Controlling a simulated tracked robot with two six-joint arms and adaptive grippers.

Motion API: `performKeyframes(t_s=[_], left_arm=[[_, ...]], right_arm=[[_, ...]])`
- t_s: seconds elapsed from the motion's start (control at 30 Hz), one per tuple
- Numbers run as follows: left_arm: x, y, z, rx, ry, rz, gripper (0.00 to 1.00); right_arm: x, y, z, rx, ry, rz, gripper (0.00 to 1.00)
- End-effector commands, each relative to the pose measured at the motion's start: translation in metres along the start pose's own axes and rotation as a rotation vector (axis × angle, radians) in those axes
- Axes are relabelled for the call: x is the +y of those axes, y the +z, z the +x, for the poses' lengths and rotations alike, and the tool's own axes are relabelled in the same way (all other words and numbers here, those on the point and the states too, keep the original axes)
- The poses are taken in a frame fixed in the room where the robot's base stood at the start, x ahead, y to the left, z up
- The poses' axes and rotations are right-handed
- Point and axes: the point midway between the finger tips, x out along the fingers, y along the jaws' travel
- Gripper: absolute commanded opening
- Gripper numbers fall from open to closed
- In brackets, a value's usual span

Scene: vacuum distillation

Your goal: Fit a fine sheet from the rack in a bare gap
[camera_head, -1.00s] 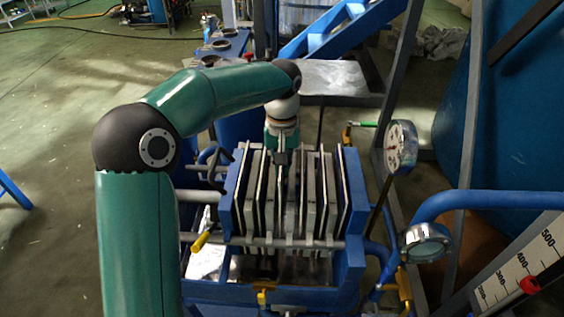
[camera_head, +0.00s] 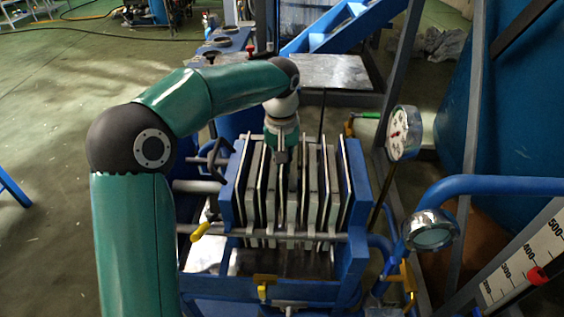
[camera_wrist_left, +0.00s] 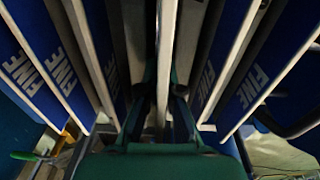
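My left gripper (camera_head: 281,157) points down into the top of the plate stack (camera_head: 328,200) in the blue press frame (camera_head: 357,190). In the left wrist view its fingers (camera_wrist_left: 163,92) stand on either side of a pale upright sheet edge (camera_wrist_left: 166,50). The fingertips are too dark to tell whether they touch it. Blue sheets with pale edges and the word FINE stand to the left (camera_wrist_left: 55,70) and right (camera_wrist_left: 262,85) of the gripper. The sheet's face and lower part are hidden. My right gripper is not in view.
A dial gauge (camera_head: 404,133) and blue pipe (camera_head: 480,188) stand close to the right of the press. A yellow handle (camera_head: 200,231) sticks out at its front left. A metal plate surface (camera_head: 340,72) lies behind. Open floor (camera_head: 55,110) is on the left.

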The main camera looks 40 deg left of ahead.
Motion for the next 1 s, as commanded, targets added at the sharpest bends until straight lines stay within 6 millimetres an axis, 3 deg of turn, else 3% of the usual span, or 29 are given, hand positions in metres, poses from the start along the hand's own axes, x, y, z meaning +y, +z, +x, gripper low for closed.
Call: performKeyframes(t_s=[0.03, 0.27, 0.47, 0.8, 1.0], left_arm=[[-0.004, 0.010, 0.031, -0.059, -0.036, 0.004, 0.30], [-0.004, 0.010, 0.021, -0.055, -0.035, 0.002, 0.31], [-0.003, 0.011, -0.013, -0.044, -0.027, -0.001, 0.35], [-0.004, 0.015, -0.102, 0.010, 0.003, 0.000, 0.35], [0.000, 0.011, -0.122, 0.012, 0.001, 0.003, 0.35]], right_arm=[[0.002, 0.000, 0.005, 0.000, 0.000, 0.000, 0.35], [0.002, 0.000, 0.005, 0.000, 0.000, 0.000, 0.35], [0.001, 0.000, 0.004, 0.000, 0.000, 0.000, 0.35], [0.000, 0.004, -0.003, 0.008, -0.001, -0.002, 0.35], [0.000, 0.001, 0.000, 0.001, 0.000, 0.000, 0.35]])
